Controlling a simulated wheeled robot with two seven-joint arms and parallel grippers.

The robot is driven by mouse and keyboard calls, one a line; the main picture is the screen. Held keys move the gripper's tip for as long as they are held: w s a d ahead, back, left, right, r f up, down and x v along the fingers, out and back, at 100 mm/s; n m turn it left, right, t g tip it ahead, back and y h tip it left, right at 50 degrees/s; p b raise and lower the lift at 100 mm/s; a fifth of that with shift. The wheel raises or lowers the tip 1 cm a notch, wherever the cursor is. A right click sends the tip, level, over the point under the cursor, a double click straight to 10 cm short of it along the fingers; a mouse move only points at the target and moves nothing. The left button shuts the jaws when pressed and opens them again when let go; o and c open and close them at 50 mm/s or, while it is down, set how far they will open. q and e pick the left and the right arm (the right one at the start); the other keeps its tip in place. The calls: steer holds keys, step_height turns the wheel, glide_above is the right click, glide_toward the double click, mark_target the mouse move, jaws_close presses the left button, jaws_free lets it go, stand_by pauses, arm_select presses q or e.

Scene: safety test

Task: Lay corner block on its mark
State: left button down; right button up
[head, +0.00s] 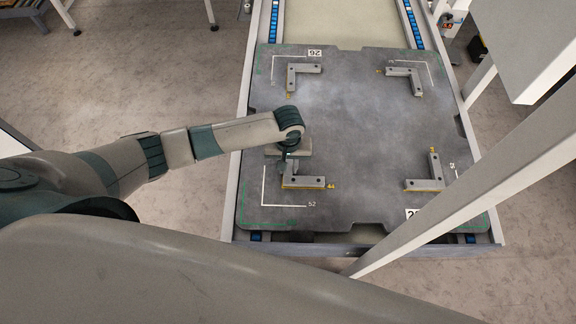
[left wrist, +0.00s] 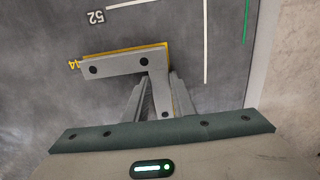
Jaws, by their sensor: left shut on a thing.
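A grey L-shaped corner block (head: 308,182) with a yellow edge and the label 44 is at the lower left of the dark plate (head: 352,130). My left gripper (head: 289,171) reaches over it from above and is shut on one leg. In the left wrist view the block (left wrist: 118,65) shows its other leg and dark holes, with the fingers (left wrist: 157,98) on both sides of the held leg. A white L-shaped mark (head: 264,190) labelled 52 lies beside the block, apart from it, towards the plate's lower left corner. I cannot tell whether the block touches the plate. My right gripper is not in view.
Other corner blocks stand on the plate at upper left (head: 303,70), upper right (head: 407,75) and lower right (head: 430,180), near white corner lines. A pale diagonal beam (head: 450,205) crosses the right side in front of the plate. The plate's middle is clear.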

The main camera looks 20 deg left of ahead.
arm_select(q)
steer(key=c, duration=1.5)
jaws_free()
steer(key=shift+f, duration=0.1)
step_height(320, 180, up, 12)
steer(key=shift+r+b, duration=0.15)
steer(key=shift+b, duration=0.35)
